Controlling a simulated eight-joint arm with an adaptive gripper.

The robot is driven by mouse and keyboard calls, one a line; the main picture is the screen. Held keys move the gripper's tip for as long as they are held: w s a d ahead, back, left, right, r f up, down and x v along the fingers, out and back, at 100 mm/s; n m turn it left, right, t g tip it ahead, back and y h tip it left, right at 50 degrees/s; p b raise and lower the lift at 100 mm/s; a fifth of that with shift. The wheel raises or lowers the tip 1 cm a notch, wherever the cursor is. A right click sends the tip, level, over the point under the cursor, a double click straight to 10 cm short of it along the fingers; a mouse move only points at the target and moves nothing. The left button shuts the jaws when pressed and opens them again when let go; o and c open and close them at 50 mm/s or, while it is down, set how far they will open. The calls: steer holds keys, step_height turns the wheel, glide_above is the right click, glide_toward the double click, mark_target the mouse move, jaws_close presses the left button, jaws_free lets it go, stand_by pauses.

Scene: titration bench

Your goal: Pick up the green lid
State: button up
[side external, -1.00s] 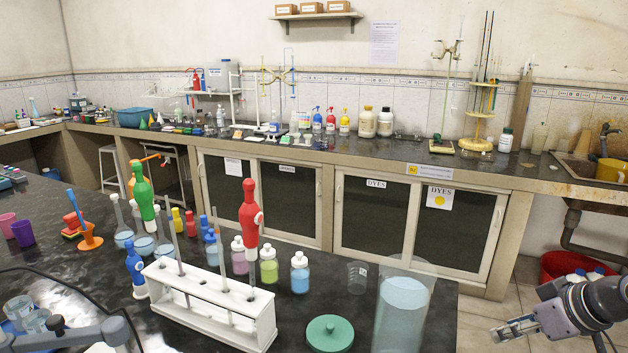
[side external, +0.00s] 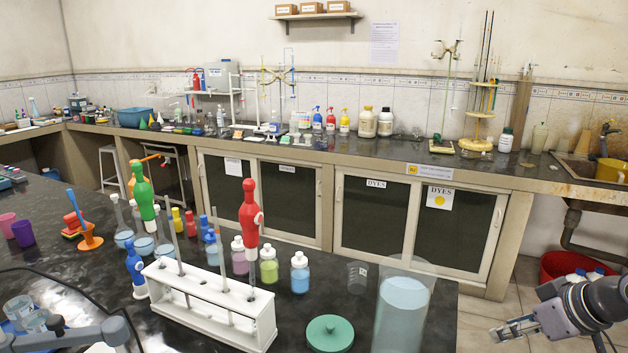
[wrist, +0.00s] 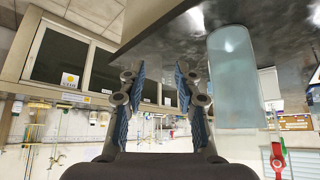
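The green lid (side external: 330,333) is a round teal disc with a small knob on top. It lies flat on the dark bench near the front edge in the side external view, between the white rack and a tall clear cylinder. My gripper (side external: 514,329) is at the lower right, beyond the bench's right edge and well apart from the lid. In the wrist view my gripper (wrist: 159,88) shows two blue-padded fingers spread apart with nothing between them. The lid is not seen in the wrist view.
The tall cylinder (side external: 402,310) with pale blue liquid stands between the lid and my gripper; it also shows in the wrist view (wrist: 232,80). The white rack (side external: 212,302) with pipettes is left of the lid. A small beaker (side external: 357,278) and bottles (side external: 299,273) stand behind.

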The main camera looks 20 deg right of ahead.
steer(key=shift+o, duration=1.2)
steer(key=shift+r, duration=0.1)
